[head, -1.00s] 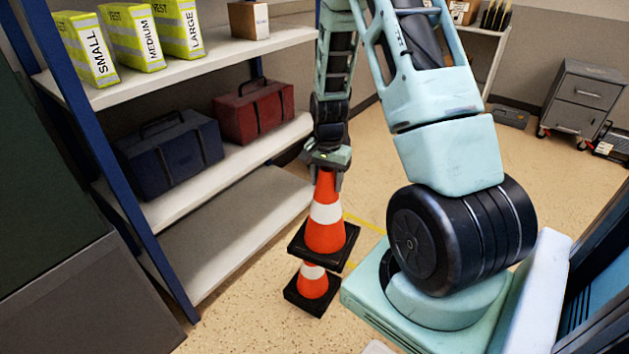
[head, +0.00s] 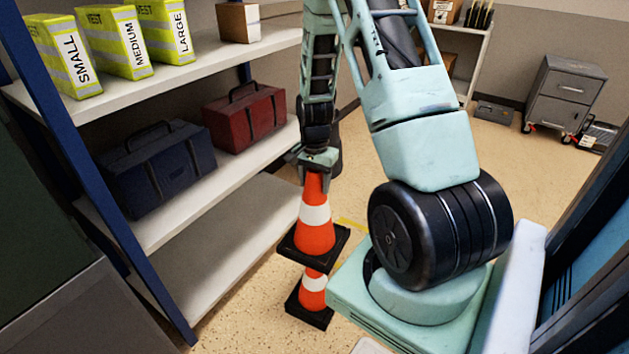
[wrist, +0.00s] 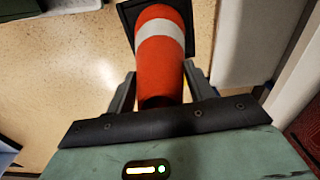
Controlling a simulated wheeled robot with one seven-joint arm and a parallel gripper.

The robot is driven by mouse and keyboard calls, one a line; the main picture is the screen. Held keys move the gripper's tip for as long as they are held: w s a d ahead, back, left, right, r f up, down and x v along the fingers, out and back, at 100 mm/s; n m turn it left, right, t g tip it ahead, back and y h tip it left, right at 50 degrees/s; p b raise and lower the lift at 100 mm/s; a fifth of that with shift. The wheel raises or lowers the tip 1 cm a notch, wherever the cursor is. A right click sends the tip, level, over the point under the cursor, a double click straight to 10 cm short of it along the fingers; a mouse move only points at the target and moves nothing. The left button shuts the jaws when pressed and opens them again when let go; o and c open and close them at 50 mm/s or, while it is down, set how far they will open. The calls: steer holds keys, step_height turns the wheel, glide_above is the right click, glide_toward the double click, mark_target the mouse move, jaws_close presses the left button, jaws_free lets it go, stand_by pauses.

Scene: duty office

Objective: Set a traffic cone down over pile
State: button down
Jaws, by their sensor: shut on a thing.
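My gripper (head: 315,176) is shut on the top of an orange traffic cone (head: 314,235) with a white band and a black square base. The held cone hangs upright. Below it, a second orange cone (head: 314,299), the pile, stands on the floor on its own black base. The held cone's base hides the top of the lower cone, so I cannot tell whether that tip is inside the held cone. The lower cone's white band and lower part show beneath. In the wrist view the held cone (wrist: 160,65) sits between both fingers; the lower cone is hidden.
A shelf unit (head: 235,235) stands close on the left, with vest boxes (head: 65,58), a blue case (head: 155,168) and a red case (head: 245,118). A grey drawer cabinet (head: 564,95) stands at the back right. Open floor (head: 480,150) lies behind my arm.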

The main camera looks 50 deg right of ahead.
steer(key=shift+f+b, duration=5.2)
steer(key=shift+f, duration=0.5)
step_height(320, 180, down, 17)
steer(key=b, duration=0.9)
steer(key=shift+r, duration=0.2)
steer(key=shift+c, duration=2.4)
jaws_free()
step_height(320, 180, up, 17)
steer(key=p, duration=0.7)
steer(key=shift+r, duration=0.15)
